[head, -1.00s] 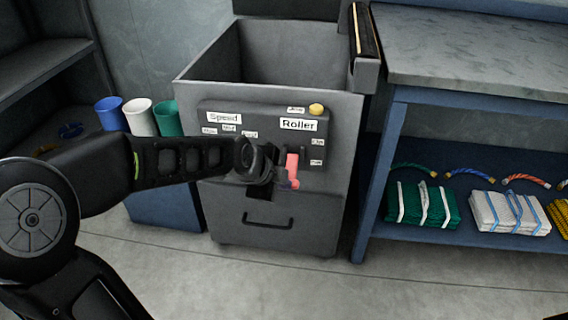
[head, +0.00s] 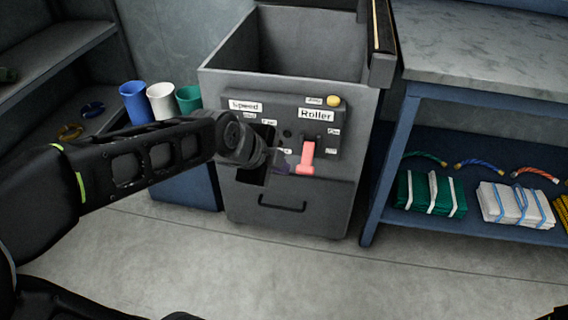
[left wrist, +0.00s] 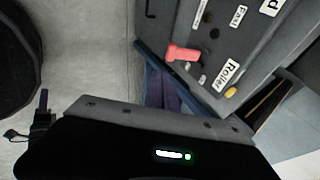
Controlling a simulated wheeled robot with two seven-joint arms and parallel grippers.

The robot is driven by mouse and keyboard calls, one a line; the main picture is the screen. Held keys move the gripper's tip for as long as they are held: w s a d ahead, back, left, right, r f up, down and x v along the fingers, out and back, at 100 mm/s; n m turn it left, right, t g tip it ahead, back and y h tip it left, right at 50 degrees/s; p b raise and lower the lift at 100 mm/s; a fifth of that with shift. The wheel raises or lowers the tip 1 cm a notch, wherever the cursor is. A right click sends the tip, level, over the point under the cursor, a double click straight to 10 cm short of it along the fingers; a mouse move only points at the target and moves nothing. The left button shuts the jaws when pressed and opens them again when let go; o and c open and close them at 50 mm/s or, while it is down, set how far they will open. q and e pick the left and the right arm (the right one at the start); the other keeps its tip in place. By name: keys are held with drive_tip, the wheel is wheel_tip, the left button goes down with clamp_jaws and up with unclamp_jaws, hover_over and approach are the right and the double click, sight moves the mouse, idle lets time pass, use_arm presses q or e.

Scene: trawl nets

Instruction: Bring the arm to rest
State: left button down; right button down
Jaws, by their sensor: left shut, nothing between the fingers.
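My left arm reaches in from the left in the head view, in front of the grey machine (head: 220,95). My left gripper (head: 281,168) is partly hidden behind its own wrist. Its dark purple fingers show in the left wrist view (left wrist: 164,92), shut and empty. They are near the control panel, and I cannot tell the exact gap. The red lever (head: 306,160) under the "Roller" label (head: 317,115) hangs downward; it also shows in the left wrist view (left wrist: 184,54). A yellow knob (head: 334,101) is at the panel's upper right. My right gripper is not in view.
Blue (head: 136,102), white (head: 161,101) and green (head: 189,97) cups stand left of the machine. A blue bench (head: 480,48) stands at right, with green (head: 418,192) and white (head: 504,206) net bundles on its lower shelf. The floor in front is clear.

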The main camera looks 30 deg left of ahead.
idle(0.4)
